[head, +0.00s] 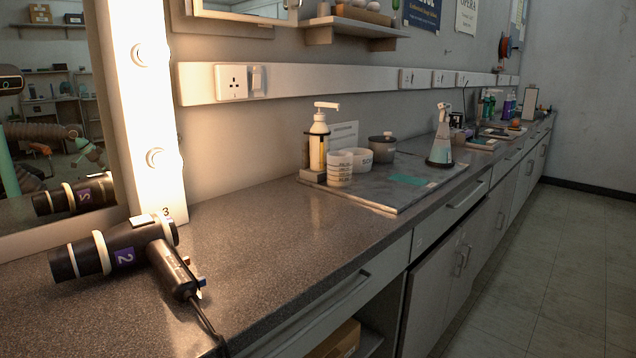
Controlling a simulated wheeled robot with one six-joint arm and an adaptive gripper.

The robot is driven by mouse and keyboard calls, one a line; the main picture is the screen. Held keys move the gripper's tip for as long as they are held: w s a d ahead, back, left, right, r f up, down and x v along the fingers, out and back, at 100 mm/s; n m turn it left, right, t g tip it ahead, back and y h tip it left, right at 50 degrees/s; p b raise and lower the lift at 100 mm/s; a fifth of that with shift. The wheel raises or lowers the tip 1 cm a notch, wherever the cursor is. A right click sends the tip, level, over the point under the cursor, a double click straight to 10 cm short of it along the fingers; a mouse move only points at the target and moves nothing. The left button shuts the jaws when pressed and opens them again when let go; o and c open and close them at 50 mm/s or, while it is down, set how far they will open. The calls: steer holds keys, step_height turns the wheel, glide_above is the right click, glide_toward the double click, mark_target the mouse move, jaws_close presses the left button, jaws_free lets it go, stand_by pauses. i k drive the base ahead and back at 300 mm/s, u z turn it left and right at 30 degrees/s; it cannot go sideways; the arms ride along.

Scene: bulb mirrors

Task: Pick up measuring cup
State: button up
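A white cup with dark markings on its side, which looks like the measuring cup (339,170), stands upright on a grey marbled board (405,198) on the counter. A white bowl (361,160) is just behind it to the right, and a pump bottle in a dark holder (318,145) is behind it to the left. The cup's front is unobstructed. My gripper does not show in front of the camera.
A black hair dryer (125,251) lies on the near counter (265,230), its cord hanging over the edge. A grey lidded pot (383,150) and a spray bottle (441,140) stand on the board. A lit mirror frame (145,110) is at left. The floor at right is clear.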

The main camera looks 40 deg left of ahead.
mark_target(339, 163)
steer(key=u, duration=1.3)
